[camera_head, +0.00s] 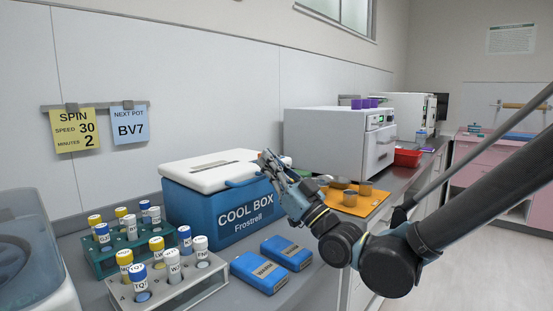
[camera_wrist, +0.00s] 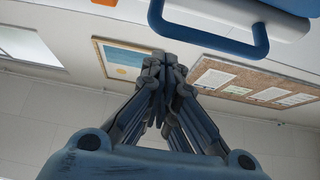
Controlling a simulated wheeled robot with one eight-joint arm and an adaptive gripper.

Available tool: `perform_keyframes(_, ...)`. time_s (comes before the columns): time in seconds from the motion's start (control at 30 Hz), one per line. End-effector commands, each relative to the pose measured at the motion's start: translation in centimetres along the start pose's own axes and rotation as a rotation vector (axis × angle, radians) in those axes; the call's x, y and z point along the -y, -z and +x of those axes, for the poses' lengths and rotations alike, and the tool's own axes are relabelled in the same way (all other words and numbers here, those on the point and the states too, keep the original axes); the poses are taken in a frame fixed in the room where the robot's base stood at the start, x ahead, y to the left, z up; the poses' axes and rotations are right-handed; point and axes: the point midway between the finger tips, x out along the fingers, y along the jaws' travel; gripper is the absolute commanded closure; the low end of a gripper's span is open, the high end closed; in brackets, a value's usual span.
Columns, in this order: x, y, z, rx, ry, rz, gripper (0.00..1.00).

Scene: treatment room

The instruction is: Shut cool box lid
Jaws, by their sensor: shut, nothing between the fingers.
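The blue cool box (camera_head: 221,213) stands on the counter against the wall. Its white lid (camera_head: 200,178) lies across the top, and I see no clear gap along the visible front edge. A blue handle (camera_head: 243,182) shows at the lid's front; it is also at the top of the wrist view (camera_wrist: 258,42). My gripper (camera_head: 268,160) is shut and empty by the lid's right end, partly hiding that corner. Whether it touches the lid I cannot tell. In the wrist view my fingers (camera_wrist: 166,70) meet below and left of the handle.
Tube racks with capped tubes (camera_head: 191,288) stand at front left, beside a centrifuge (camera_head: 30,250). Two blue cold packs (camera_head: 258,273) lie in front of the box. An orange mat (camera_head: 368,205) with small cups and a white machine (camera_head: 330,138) are to the right.

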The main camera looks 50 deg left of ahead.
Motion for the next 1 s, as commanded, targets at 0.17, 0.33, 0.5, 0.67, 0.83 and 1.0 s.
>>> perform_keyframes(0.17,0.1,0.0,0.0,0.0,0.001,0.001,1.0)
perform_keyframes(0.33,0.1,0.0,0.0,0.0,0.001,0.001,1.0)
perform_keyframes(0.5,0.1,0.2,0.1,0.0,0.001,0.001,1.0)
perform_keyframes(0.67,0.0,1.2,0.5,0.0,0.0,0.0,1.0)
perform_keyframes(0.83,-0.1,2.6,1.1,0.0,-0.001,0.0,1.0)
perform_keyframes(1.0,-0.3,3.7,1.5,0.0,-0.003,-0.001,1.0)
